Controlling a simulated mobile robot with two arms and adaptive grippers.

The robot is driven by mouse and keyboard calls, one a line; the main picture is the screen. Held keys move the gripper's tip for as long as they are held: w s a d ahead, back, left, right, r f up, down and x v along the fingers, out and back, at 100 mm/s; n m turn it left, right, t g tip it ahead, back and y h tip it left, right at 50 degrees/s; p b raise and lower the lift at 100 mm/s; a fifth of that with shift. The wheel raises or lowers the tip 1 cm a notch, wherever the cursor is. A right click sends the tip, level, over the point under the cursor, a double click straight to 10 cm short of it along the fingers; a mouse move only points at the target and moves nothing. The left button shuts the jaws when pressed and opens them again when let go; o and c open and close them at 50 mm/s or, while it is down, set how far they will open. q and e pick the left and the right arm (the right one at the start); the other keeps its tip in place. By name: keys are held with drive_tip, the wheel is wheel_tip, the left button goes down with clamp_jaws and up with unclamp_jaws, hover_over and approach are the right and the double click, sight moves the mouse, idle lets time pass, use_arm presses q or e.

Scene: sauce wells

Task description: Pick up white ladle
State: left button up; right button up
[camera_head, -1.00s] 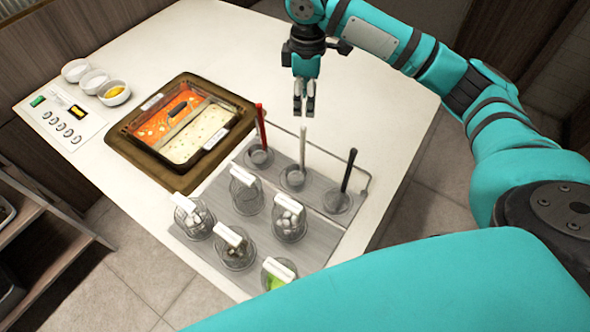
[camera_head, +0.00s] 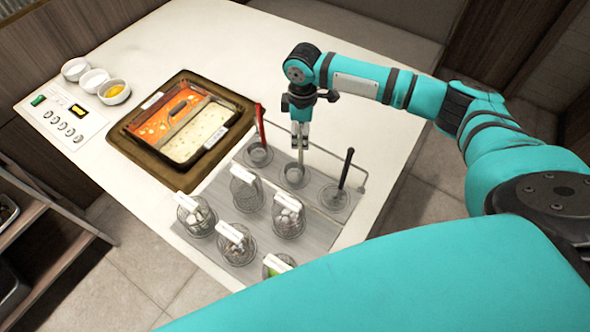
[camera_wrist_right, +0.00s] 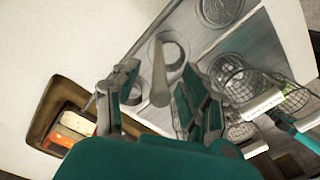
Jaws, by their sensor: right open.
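The white ladle (camera_head: 300,163) stands upright in the middle hole of the grey rack (camera_head: 228,193), its bowl down in the hole. My right gripper (camera_head: 300,146) is directly above it, pointing down, with its fingers at the top of the handle. In the right wrist view the pale ladle handle (camera_wrist_right: 160,80) lies between the two spread fingers of the right gripper (camera_wrist_right: 158,85). The fingers look open, with gaps beside the handle. The left gripper is not in view.
A red ladle (camera_head: 260,127) and a black ladle (camera_head: 345,170) stand in the neighbouring holes. Several wire baskets (camera_head: 247,191) with white handles sit in front. A two-part soup pot (camera_head: 182,128) is to the left, with small bowls (camera_head: 114,91) beyond. A thin rail (camera_head: 335,156) runs behind the ladles.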

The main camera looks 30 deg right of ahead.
drive_tip(key=c, duration=0.7)
clamp_jaws()
drive_tip(key=shift+r, duration=0.15)
